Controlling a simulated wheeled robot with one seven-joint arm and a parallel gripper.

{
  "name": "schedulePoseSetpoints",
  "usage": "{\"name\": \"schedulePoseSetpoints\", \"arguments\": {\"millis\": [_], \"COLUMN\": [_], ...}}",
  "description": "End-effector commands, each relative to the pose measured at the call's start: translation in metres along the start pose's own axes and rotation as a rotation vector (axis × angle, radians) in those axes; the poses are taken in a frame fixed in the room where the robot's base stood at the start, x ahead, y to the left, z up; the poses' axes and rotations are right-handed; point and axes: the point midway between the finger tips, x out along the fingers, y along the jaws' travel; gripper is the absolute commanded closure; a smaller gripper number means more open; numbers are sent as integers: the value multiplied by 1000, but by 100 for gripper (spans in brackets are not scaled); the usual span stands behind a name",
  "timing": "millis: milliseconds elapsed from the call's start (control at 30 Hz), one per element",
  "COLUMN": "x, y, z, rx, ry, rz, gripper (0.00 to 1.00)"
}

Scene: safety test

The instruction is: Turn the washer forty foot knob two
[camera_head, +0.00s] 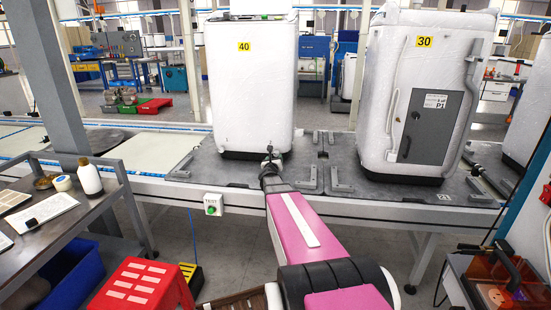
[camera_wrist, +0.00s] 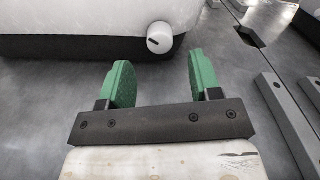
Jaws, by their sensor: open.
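The washer marked 40 (camera_head: 252,85) is a white cabinet standing upright on a grey platform. In the wrist view its lower edge (camera_wrist: 80,22) crosses the top left. A round white knob with a dark slot (camera_wrist: 159,38) sits at the washer's lower right corner. My gripper (camera_wrist: 158,78) has two green pads, open and empty, with the knob ahead of and between them, apart from both. In the head view my gripper (camera_head: 271,162) is at the washer's lower right front corner, where my arm hides the knob.
A second white washer marked 30 (camera_head: 424,95) stands to the right on the same platform. A red stool (camera_head: 142,285) and a dark cart (camera_head: 65,225) are at left. Grey metal brackets (camera_wrist: 285,125) lie on the platform.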

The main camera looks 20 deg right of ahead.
Motion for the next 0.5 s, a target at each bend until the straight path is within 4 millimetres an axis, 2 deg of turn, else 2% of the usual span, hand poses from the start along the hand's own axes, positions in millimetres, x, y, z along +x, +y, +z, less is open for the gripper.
{"name": "schedulePoseSetpoints", "arguments": {"millis": [33, 200, 333, 500], "x": [-15, -46, -60, -64], "y": [-2, -2, -1, 0], "z": [1, 1, 1, 0], "rx": [0, 0, 0, 0], "ry": [1, 0, -1, 0], "rz": [1, 0, 0, 0], "gripper": [42, 42, 42, 42]}}
